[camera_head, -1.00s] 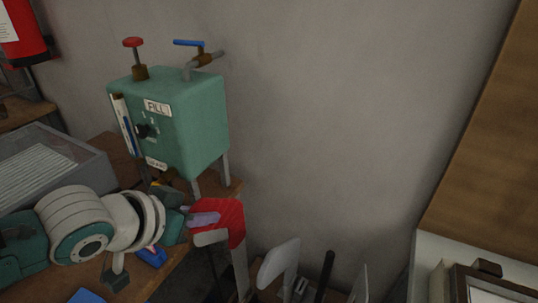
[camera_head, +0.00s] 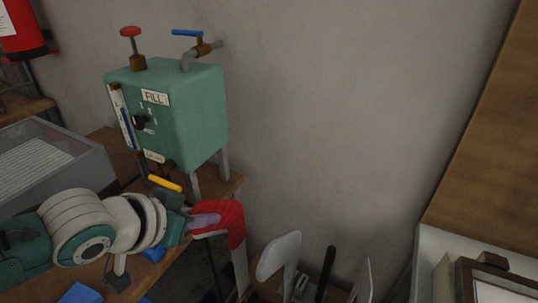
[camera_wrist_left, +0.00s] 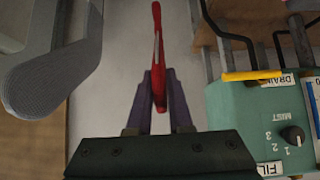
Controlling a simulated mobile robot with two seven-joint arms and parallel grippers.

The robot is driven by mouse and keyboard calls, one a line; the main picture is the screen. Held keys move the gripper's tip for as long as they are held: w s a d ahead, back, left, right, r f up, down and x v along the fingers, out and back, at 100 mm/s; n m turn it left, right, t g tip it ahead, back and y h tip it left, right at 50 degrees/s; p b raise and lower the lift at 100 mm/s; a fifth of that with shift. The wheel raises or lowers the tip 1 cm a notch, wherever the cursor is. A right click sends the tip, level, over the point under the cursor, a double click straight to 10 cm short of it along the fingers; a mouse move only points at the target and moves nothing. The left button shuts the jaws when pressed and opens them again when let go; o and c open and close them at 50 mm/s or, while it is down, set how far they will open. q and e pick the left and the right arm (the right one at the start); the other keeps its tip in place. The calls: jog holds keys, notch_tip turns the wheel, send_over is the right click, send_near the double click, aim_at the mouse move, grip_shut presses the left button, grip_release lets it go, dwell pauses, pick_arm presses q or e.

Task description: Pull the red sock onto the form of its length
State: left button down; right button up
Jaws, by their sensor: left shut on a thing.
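The red sock (camera_head: 231,216) sits over the upper part of a pale form, whose stem (camera_head: 240,266) shows below it in the head view. My left gripper (camera_head: 207,219) reaches in from the left with its purple fingers against the sock. In the left wrist view the sock (camera_wrist_left: 157,50) is a narrow red strip running between the two fingers (camera_wrist_left: 158,100), which are shut on it. How far the sock reaches over the form is partly hidden. Two other pale forms, a nearer one (camera_head: 279,255) and a farther-right one (camera_head: 362,283), are bare. My right gripper is not in view.
A green steam box (camera_head: 175,110) with a yellow drain lever (camera_head: 165,184) stands close behind my left gripper. A grey tray (camera_head: 45,160) lies at the left. A black upright (camera_head: 327,268) stands between the bare forms. Blue pieces (camera_head: 80,293) lie on the bench.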

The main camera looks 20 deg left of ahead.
pick_arm(q)
jog(key=shift+f+b, duration=0.6)
jog(key=shift+f, duration=0.15)
jog(key=c, duration=0.8)
grip_release()
jog(key=shift+o, duration=0.2)
jog(key=shift+s+r+p, duration=0.3)
jog(key=shift+s+r, duration=0.05)
jog(key=p+v, duration=0.2)
jog(key=v, duration=0.7)
jog(key=shift+p, duration=0.3)
jog(key=shift+d, duration=0.1)
